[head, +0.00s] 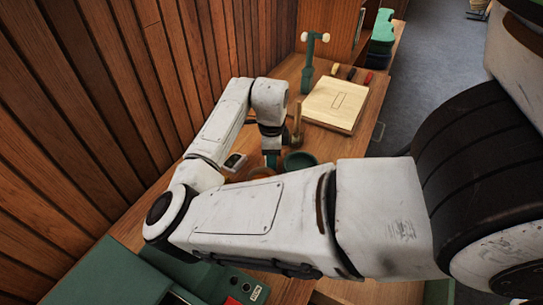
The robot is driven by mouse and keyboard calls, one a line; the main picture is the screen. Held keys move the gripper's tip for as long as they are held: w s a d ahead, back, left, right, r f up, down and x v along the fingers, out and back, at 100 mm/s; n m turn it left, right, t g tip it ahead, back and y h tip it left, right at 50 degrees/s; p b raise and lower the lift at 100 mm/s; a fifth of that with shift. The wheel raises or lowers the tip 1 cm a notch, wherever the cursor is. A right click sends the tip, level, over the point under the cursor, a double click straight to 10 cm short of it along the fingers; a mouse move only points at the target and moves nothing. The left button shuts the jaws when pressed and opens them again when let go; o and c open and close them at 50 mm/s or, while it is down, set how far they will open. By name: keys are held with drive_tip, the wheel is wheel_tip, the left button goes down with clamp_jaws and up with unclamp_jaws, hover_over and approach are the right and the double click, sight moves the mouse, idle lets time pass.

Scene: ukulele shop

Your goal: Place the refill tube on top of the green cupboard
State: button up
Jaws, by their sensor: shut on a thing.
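My gripper (271,145) points down over the workbench, at the end of my white arm. It is shut on a slim green thing (271,159), which seems to be the refill tube. Only a short part shows below the jaws, and I cannot tell whether it touches the bench. A green surface (440,293) shows at the bottom right behind my arm. I cannot tell whether it is the green cupboard. My arm hides much of the near bench.
A dark green bowl (300,161) and an upright brass-coloured piece (297,124) stand close to my gripper. A pale wooden board (335,106), a green stand (309,66) and several tools are farther back. A green machine (110,275) is at bottom left. Grey floor (430,70) lies right.

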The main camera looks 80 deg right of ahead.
drive_tip(key=shift+f, duration=0.45)
drive_tip(key=shift+f, duration=0.1)
drive_tip(key=o, duration=0.7)
drive_tip(key=shift+o, duration=0.2)
wheel_tip(320, 180, up, 12)
drive_tip(key=shift+r+b, duration=0.15)
drive_tip(key=shift+b, duration=0.85)
